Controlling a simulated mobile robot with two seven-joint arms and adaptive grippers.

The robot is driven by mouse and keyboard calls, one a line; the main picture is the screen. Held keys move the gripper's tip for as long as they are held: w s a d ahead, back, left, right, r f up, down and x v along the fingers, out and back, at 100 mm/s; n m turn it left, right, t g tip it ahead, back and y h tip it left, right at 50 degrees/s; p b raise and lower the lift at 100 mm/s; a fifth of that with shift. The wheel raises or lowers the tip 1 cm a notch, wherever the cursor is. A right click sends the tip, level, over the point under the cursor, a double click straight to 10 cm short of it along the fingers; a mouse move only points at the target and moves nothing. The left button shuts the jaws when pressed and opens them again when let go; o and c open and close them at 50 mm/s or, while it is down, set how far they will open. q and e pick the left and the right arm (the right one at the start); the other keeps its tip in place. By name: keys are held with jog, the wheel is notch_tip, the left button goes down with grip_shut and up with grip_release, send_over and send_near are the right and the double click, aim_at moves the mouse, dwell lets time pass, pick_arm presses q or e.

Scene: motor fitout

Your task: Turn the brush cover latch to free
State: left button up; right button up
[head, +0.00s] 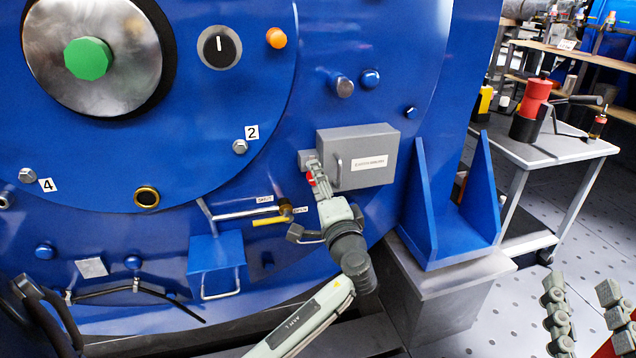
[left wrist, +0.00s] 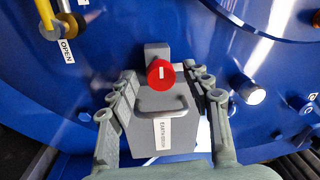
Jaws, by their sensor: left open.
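The grey brush cover box (head: 382,150) with a white label is fixed to the blue motor face. A red round latch knob (left wrist: 161,73) with a white mark sits on a small grey block at the box's edge; in the head view the knob (head: 311,180) is partly hidden by my gripper. My left gripper (left wrist: 163,84) is open, its fingers on either side of the knob with space showing between. I cannot tell whether either finger touches it. The box's handle (left wrist: 162,108) lies between the fingers. My right gripper (head: 580,284) is open and empty at the bottom right.
A blue bracket (head: 435,225) stands right of the box. Left of my left gripper are a yellow-handled valve (head: 268,221) and a blue box with a handle (head: 215,255). A side table (head: 550,148) holds a red tool.

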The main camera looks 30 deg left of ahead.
pick_arm(q)
jog(key=v, duration=1.2)
